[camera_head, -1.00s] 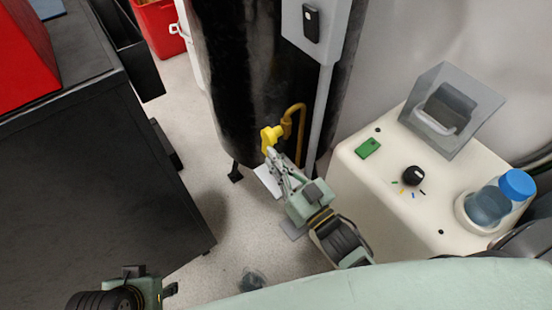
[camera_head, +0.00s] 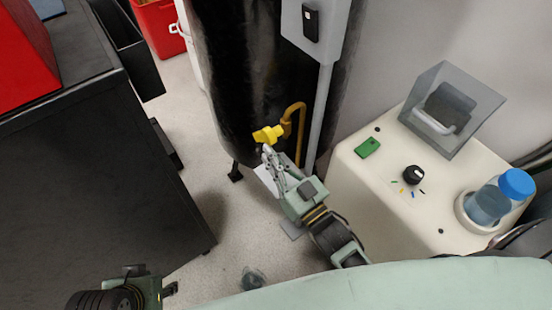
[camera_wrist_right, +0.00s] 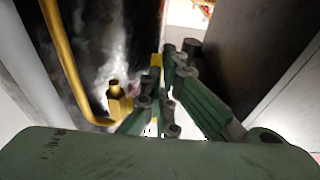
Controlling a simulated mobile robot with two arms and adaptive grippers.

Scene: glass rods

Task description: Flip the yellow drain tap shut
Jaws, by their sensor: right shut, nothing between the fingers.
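The yellow drain tap (camera_head: 268,134) sits low on the front of the black tank, at the end of a curved brass pipe (camera_head: 301,110). Its yellow part now lies roughly sideways, pointing left. My right gripper (camera_head: 267,151) is shut and empty, its tips just below the tap; I cannot tell whether they touch it. In the right wrist view the closed fingers (camera_wrist_right: 168,85) hide most of the tap, and only a yellow sliver (camera_wrist_right: 156,62) shows behind them. My left gripper (camera_head: 170,290) is at the lower left, far from the tap, and its fingers are too unclear to judge.
The black tank (camera_head: 235,70) stands behind the tap. A cream cabinet (camera_head: 350,185) with a knob and a blue-capped bottle (camera_head: 492,200) stands to the right. A dark cabinet (camera_head: 100,190) fills the left. The floor between is mostly clear.

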